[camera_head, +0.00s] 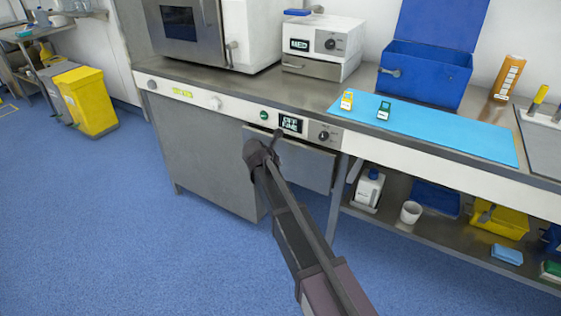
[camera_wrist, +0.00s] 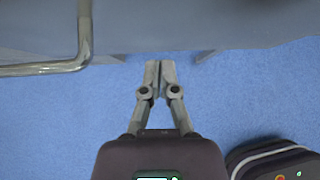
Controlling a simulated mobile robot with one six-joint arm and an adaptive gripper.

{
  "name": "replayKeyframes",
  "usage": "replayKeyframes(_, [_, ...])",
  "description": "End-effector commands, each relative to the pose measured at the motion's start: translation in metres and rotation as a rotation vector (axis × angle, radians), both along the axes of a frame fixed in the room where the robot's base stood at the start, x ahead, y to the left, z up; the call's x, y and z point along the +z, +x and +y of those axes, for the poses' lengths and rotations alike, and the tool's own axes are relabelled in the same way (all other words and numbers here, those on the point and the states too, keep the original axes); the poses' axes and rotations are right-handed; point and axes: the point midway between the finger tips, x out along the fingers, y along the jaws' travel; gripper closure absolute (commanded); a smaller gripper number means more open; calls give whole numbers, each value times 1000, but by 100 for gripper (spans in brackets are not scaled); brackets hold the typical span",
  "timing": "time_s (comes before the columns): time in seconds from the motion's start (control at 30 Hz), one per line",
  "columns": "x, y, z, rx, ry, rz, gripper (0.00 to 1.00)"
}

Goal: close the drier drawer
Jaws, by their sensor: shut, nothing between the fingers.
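The drier drawer's grey front (camera_head: 312,168) sits below the control strip with the display and dial. Its top edge appears to stand slightly proud of the bench front, but I cannot tell how far. My gripper (camera_head: 277,134) is in front of the drawer's left part, and my arm hides that part. In the wrist view my gripper (camera_wrist: 160,66) has its two fingers together, with nothing between them. The fingertips point at the lower edge of a grey front (camera_wrist: 150,28). A bent metal bar handle (camera_wrist: 50,68) is left of the fingers, apart from them.
A grey cabinet door (camera_head: 205,150) is left of the drawer. An open shelf (camera_head: 395,221) with bottle, cup and boxes is to the right. The benchtop holds a blue mat (camera_head: 440,131) and a white device (camera_head: 322,45). Blue floor (camera_head: 120,230) is clear at left.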

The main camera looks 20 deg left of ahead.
Motion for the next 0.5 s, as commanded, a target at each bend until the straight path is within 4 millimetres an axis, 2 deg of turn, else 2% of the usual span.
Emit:
replayKeyframes(0.07, [0,-10,1,0,0,0,100])
replayKeyframes(0.5, [42,-46,7,-1,0,0,100])
